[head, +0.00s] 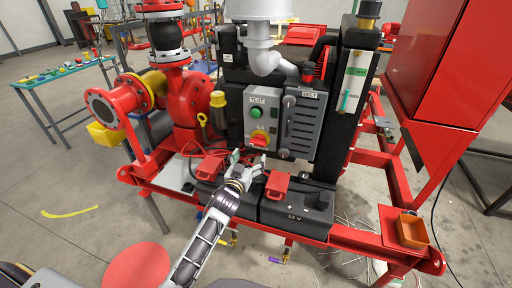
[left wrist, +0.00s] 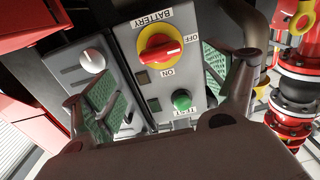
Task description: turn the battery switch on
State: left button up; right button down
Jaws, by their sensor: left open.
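The battery switch (head: 260,138) is a red knob on a yellow disc, low on a grey panel. In the left wrist view, which is turned over, the knob (left wrist: 160,48) has its white-marked end towards the OFF label (left wrist: 190,41); the ON label (left wrist: 168,72) is apart from it. My left gripper (head: 247,160) is open in front of and just below the switch. In the left wrist view its green-padded fingers (left wrist: 157,95) stand wide apart, with the panel between and beyond them. They do not appear to touch the knob. My right gripper is not in view.
A green TEST button (head: 256,112) sits above the switch on the panel (head: 273,102). A grey louvred cover (head: 304,122) marked BELT stands beside it. Black 12 V batteries (head: 297,212) with red terminal covers lie below. A red pump (head: 185,100) stands to the left.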

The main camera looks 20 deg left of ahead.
aim_at(257, 145)
pick_arm(q)
jog(key=shift+w+d, duration=0.15)
jog(key=shift+w, duration=3.85)
jog(key=c, duration=1)
